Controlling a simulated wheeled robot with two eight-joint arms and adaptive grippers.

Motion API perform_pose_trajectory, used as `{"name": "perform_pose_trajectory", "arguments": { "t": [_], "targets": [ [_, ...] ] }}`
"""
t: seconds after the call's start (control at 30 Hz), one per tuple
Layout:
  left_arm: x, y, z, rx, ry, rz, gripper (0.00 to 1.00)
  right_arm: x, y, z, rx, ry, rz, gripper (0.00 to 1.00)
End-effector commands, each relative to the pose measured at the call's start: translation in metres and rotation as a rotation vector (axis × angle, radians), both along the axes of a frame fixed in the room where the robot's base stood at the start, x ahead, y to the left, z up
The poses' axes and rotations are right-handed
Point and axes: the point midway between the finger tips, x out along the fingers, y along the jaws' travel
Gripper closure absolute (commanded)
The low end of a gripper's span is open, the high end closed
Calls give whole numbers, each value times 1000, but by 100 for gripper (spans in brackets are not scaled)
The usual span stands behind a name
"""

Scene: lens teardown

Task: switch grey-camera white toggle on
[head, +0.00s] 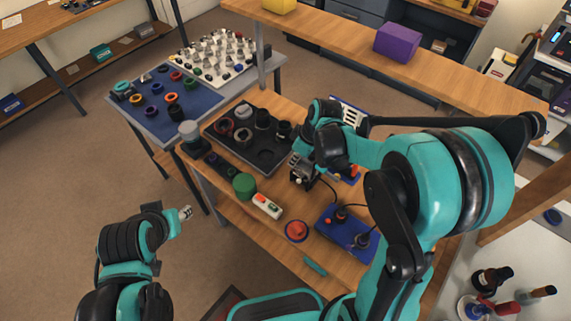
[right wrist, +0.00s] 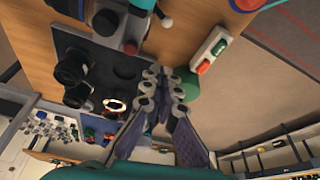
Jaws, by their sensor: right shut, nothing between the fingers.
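The camera (head: 303,181), a small dark grey body, sits on the wooden workbench right of the black tray, partly hidden by my right gripper. In the right wrist view the camera (right wrist: 106,18) is at the top, with a red part and a lever tipped by a white ball, the white toggle (right wrist: 166,21). I cannot tell which way the toggle is set. My right gripper (head: 301,164) is close above the camera; its fingers (right wrist: 163,80) are shut and empty, apart from the toggle in the wrist view. My left gripper (head: 185,213) hangs off the bench's left side; its jaw state is unclear.
A black tray (head: 265,159) with lens parts lies behind. A green cylinder (head: 243,184), a white box with red and green buttons (head: 267,206), a red button (head: 297,230) and a blue joystick panel (head: 345,232) stand nearby. A raised wooden shelf (head: 340,40) runs behind.

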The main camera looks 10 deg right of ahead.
Motion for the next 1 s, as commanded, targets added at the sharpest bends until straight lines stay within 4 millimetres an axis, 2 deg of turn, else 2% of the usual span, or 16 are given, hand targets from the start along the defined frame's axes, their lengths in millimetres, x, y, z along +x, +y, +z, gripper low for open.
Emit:
{"name": "perform_pose_trajectory", "arguments": {
  "t": [0.4,0.53,0.67,1.0],
  "targets": [
    [0,0,0,0,0,0,60,2,0,-3,1,3,14,100],
    [0,0,-3,0,0,0,60,3,2,-12,1,3,14,100],
    [0,0,-11,0,0,0,60,7,7,-32,1,3,15,100],
    [0,0,-35,0,0,0,60,22,24,-101,2,2,14,100]
  ]
}}
